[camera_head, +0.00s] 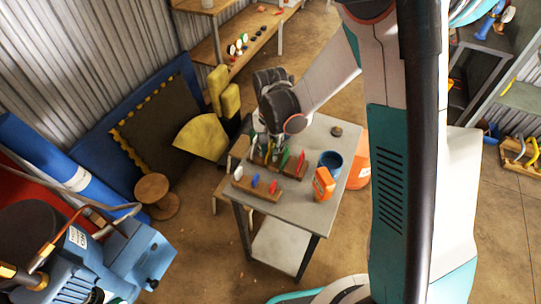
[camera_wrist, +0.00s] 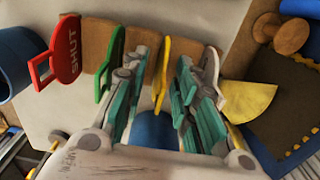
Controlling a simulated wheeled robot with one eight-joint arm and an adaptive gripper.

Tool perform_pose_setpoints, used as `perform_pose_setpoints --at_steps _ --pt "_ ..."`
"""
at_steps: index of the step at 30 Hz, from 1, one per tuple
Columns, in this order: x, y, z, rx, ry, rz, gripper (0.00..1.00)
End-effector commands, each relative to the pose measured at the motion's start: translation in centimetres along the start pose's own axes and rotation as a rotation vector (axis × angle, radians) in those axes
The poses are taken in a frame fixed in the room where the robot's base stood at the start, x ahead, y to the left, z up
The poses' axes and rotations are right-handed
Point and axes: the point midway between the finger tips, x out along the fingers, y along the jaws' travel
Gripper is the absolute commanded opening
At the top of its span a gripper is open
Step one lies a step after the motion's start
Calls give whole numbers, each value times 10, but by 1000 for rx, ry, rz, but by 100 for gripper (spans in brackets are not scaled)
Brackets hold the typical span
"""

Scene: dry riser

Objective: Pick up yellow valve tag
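The yellow valve tag (camera_wrist: 163,72) stands edge-on in a slot of a wooden rack, seen in the wrist view. My gripper (camera_wrist: 161,62) is open, with one teal-and-grey finger on each side of the tag and gaps to both. In the head view my gripper (camera_head: 268,142) is low over the rear rack on the table and hides much of it. The wooden rack (camera_wrist: 93,33) also holds a red tag reading SHUT (camera_wrist: 62,52), a green tag (camera_wrist: 108,62) and a white tag (camera_wrist: 211,66). The green tag is close beside my left-hand finger, the white one beside the right-hand finger.
On the grey table (camera_head: 310,222), a front rack (camera_head: 258,193) holds white, blue and red tags. An orange item (camera_head: 323,184) and a blue cup (camera_head: 331,160) stand at right. A blue machine (camera_head: 85,262) and wooden spool (camera_head: 157,195) are on the left.

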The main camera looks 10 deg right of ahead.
Motion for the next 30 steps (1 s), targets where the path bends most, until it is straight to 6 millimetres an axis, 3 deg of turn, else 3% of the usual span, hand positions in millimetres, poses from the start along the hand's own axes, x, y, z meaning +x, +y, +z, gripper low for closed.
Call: perform_pose_setpoints --at_steps 4,8,23,30 --pt "-1 0 0 0 0 0 27" --pt "-1 0 0 0 0 0 1" --pt "-4 0 0 0 0 0 0" --pt "-29 0 0 0 0 0 0"
